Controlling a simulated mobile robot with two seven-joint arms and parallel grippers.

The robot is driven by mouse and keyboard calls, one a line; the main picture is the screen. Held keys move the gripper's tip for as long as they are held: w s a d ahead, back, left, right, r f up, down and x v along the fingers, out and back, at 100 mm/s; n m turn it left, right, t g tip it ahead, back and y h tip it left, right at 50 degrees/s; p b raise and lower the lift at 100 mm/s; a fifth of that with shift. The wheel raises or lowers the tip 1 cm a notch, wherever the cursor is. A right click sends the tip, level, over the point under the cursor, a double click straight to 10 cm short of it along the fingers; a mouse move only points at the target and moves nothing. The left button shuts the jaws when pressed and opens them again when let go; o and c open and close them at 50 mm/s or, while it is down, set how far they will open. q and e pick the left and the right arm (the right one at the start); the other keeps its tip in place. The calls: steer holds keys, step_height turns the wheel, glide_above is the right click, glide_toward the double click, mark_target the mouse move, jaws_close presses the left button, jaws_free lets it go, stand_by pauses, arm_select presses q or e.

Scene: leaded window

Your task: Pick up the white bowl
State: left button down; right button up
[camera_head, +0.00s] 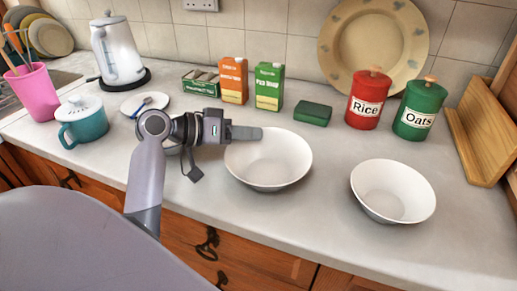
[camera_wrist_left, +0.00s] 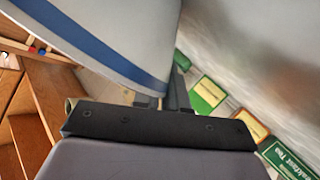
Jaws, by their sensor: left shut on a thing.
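A white bowl (camera_head: 270,165) is in the middle of the counter in the head view. My left gripper (camera_head: 247,132) reaches in from the left and is shut on its back-left rim. The bowl looks level; I cannot tell whether it touches the counter. In the left wrist view, a white curved surface with a blue band, seemingly the bowl's side (camera_wrist_left: 110,30), fills the upper left, beside the partly hidden fingers (camera_wrist_left: 176,88). A second white bowl (camera_head: 392,190) stands apart to the right. My right gripper is not in view.
Behind are an orange carton (camera_head: 233,80), a green carton (camera_head: 269,87), a green block (camera_head: 313,113), a red Rice canister (camera_head: 367,100) and a green Oats canister (camera_head: 419,109). A teal mug (camera_head: 84,125) and kettle (camera_head: 117,50) stand left. Counter between the bowls is clear.

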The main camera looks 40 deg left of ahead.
arm_select(q)
step_height(320, 180, up, 20)
steer(key=p, duration=0.2)
steer(key=shift+s, duration=0.1)
